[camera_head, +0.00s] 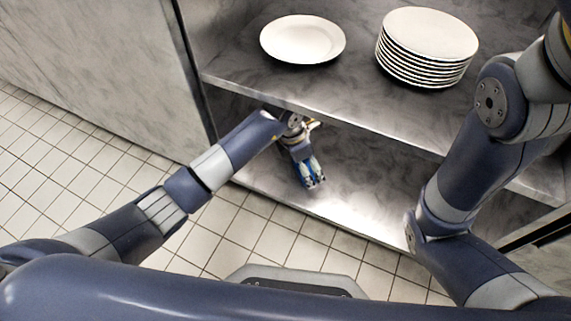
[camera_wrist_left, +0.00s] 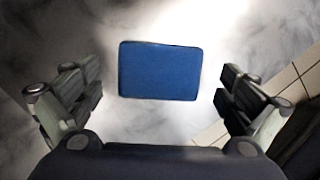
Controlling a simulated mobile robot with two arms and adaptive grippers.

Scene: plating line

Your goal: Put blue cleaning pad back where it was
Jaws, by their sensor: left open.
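The blue cleaning pad (camera_wrist_left: 160,70) is a flat blue rectangle with a dark edge, in the upper middle of the left wrist view. It appears to lie on the pale, marbled lower shelf (camera_head: 345,203). My left gripper (camera_head: 312,181) is at the lower shelf, below the front edge of the upper shelf. In the left wrist view its fingers (camera_wrist_left: 160,95) are wide apart, one on each side of the pad, with gaps to both sides. In the head view the gripper largely hides the pad. My right arm shows at the right, but its gripper is out of view.
The upper shelf (camera_head: 250,70) holds a single white plate (camera_head: 302,40) and a stack of white plates (camera_head: 425,50). Its front edge runs just above my left wrist. The lower shelf is bare to the gripper's right. White floor tiles (camera_head: 75,160) lie in front.

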